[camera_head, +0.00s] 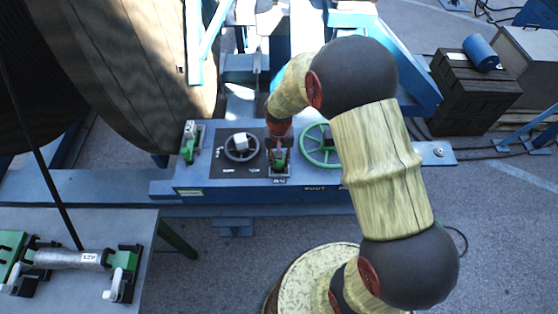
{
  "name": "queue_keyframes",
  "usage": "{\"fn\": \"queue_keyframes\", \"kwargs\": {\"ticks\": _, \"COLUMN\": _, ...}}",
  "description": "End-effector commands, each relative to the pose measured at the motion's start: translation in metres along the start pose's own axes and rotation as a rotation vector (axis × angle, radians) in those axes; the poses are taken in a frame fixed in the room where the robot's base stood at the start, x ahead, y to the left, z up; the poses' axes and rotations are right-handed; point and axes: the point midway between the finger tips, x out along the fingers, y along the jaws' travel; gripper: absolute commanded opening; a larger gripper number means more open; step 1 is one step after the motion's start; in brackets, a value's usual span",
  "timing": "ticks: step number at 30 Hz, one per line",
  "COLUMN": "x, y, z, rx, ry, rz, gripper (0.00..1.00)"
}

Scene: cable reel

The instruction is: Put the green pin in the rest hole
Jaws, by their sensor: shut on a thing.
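My arm reaches over a blue control panel, and my gripper (279,146) points down at a small grey bracket (281,171) between two handwheels. The gripper is shut on a small green part, which looks like the green pin (281,155); it is small and partly covered by the gripper. I cannot tell whether the pin touches the bracket or stands in it. Another green part (188,148) sits in a grey fixture at the panel's left end. I cannot make out the rest hole.
A dark handwheel (241,147) is left of my gripper and a green handwheel (318,146) is right of it. A large cable reel (135,60) stands at the left. A grey table (80,295) with a metal cylinder (68,259) is lower left. A dark crate (473,98) stands right.

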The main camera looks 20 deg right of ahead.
Motion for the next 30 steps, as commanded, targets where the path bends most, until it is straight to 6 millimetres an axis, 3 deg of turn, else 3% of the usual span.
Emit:
{"fn": "queue_keyframes", "kwargs": {"ticks": 6, "x": -0.0007, "y": 0.0, "z": -0.0002, "rx": 0.0, "ry": 0.001, "rz": 0.0, "gripper": 0.0}}
{"fn": "queue_keyframes", "kwargs": {"ticks": 7, "x": -0.0007, "y": 0.0, "z": -0.0002, "rx": 0.0, "ry": 0.001, "rz": 0.0, "gripper": 0.28}}
{"fn": "queue_keyframes", "kwargs": {"ticks": 17, "x": -0.0003, "y": 0.0001, "z": 0.0001, "rx": 0.0, "ry": 0.0, "rz": 0.0, "gripper": 0.47}}
{"fn": "queue_keyframes", "kwargs": {"ticks": 30, "x": -0.0079, "y": 0.0, "z": -0.0002, "rx": 0.0, "ry": 0.001, "rz": 0.0, "gripper": 0.48}}
